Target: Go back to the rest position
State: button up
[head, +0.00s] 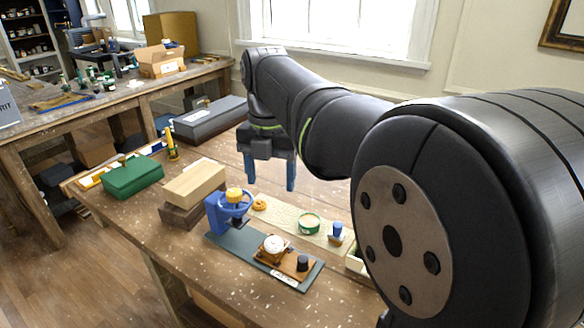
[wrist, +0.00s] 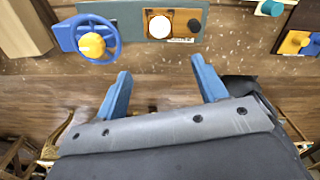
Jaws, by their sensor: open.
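My gripper (head: 270,172) hangs above the back part of the wooden table (head: 215,235), its two blue fingers spread apart and empty. In the wrist view the gripper (wrist: 160,85) also shows open, with only bare wood between the fingers. Near it stands a dark green board (head: 228,248) bearing a blue stand with a ring (head: 212,212), a yellow piece (head: 234,194) in the ring and a round white-faced dial (head: 273,244). The fingers are apart from all of these. My arm hides the right part of the table.
A green box (head: 132,177), a stack of wooden blocks (head: 194,184) and a grey case (head: 210,119) stand to the left. A pale strip (head: 285,216) holds a green-rimmed round tin (head: 309,223) and a blue-topped piece (head: 336,230). A cluttered workbench (head: 110,98) stands behind at left.

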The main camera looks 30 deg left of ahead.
aim_at(274, 241)
dwell(0.3)
notch_tip(274, 241, down, 18)
jog(key=shift+r, duration=0.25)
dwell(0.3)
jog(key=shift+r, duration=0.1)
